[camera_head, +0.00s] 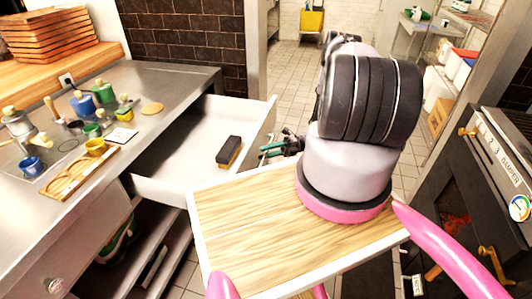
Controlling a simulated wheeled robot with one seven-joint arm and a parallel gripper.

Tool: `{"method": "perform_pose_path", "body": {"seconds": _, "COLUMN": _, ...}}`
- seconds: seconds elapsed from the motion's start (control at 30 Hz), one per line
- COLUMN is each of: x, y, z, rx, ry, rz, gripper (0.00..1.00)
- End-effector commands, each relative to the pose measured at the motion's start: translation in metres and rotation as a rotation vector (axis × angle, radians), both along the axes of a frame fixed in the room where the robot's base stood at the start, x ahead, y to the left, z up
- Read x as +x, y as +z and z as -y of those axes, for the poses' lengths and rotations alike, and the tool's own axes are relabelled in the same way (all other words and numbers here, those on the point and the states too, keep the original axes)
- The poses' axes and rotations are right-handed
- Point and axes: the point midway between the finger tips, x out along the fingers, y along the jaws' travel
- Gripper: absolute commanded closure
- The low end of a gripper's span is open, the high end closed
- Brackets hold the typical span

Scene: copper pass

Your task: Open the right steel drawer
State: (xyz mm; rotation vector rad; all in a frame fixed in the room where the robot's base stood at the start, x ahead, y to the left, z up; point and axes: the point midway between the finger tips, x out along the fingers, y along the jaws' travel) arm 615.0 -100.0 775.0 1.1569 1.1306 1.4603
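The right steel drawer (185,160) stands pulled well out from under the steel counter, in the left middle of the head view. Its pale inside is visible, and a dark brush (229,151) with a tan edge lies in it. My gripper (272,149), with green and dark parts, is just outside the drawer's front panel, at its right. My arm and base partly hide it. The drawer's handle is hidden, so I cannot tell whether the fingers touch or hold it, or whether they are open or shut.
The steel counter (190,82) holds jars, cups and a wooden tray (72,180). Another drawer front with a knob (53,285) is shut at the lower left. Open shelves (160,262) lie beneath. A dark oven (490,180) stands at right. Tiled floor (292,80) is clear behind.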

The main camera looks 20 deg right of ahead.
Motion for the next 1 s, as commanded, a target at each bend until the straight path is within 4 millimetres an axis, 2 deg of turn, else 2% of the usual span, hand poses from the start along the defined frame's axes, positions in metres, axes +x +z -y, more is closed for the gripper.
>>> {"method": "perform_pose_path", "body": {"seconds": 0.37, "x": 0.000, "y": -0.001, "z": 0.003, "rx": 0.001, "ry": 0.001, "rz": -0.001, "gripper": 0.54}}
{"method": "perform_pose_path", "body": {"seconds": 0.47, "x": 0.002, "y": -0.002, "z": 0.014, "rx": 0.001, "ry": -0.002, "rz": 0.000, "gripper": 0.54}}
{"method": "perform_pose_path", "body": {"seconds": 0.8, "x": 0.010, "y": -0.012, "z": 0.080, "rx": 0.000, "ry": -0.002, "rz": 0.001, "gripper": 0.54}}
{"method": "perform_pose_path", "body": {"seconds": 1.0, "x": 0.013, "y": -0.014, "z": 0.102, "rx": 0.001, "ry": 0.000, "rz": 0.000, "gripper": 0.54}}
